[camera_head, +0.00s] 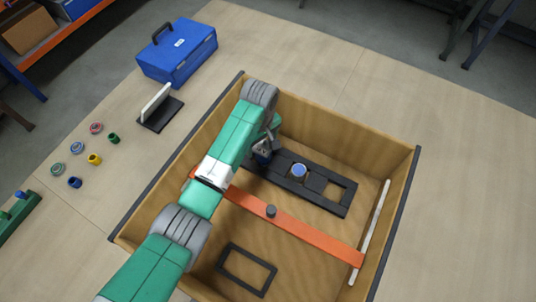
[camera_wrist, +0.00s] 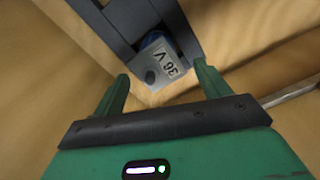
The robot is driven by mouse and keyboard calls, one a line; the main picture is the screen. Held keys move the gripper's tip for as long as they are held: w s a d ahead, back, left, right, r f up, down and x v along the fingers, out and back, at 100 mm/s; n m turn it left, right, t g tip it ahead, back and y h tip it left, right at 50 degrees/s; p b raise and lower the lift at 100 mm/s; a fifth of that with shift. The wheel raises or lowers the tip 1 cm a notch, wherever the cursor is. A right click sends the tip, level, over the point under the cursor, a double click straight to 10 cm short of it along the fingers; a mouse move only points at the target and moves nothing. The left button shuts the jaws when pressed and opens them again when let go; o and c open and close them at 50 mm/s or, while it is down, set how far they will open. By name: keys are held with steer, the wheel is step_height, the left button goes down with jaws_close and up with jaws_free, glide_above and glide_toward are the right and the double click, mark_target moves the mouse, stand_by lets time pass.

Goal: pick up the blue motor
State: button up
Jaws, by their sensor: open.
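A grey block marked "36 V" with blue parts behind it, which looks like the blue motor (camera_wrist: 160,66), lies ahead between my fingertips in the wrist view. A round blue-topped part (camera_head: 299,170) sits in a middle opening of that frame; I cannot tell which is the named motor. My gripper (camera_wrist: 163,88) is open, its green fingers on either side of the block, with no clear contact.
The wooden crate (camera_head: 412,190) surrounds the frame. An orange bar (camera_head: 310,233) with a grey knob crosses it, and a white rod (camera_head: 370,228) leans at the right. A dark rectangular frame (camera_head: 228,252) lies in front. A blue toolbox (camera_head: 178,52) and several small coloured parts stand outside.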

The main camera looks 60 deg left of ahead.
mark_target(263, 146)
steer(key=f+b, duration=0.1)
steer(key=f, duration=0.1)
steer(key=f+b, duration=0.1)
steer(key=f, duration=0.2)
steer(key=shift+w+d, duration=0.1)
steer(key=shift+d, duration=0.1)
steer(key=c, duration=1.6)
steer(key=shift+o, duration=0.2)
step_height(263, 146, up, 10)
steer(key=p, duration=0.3)
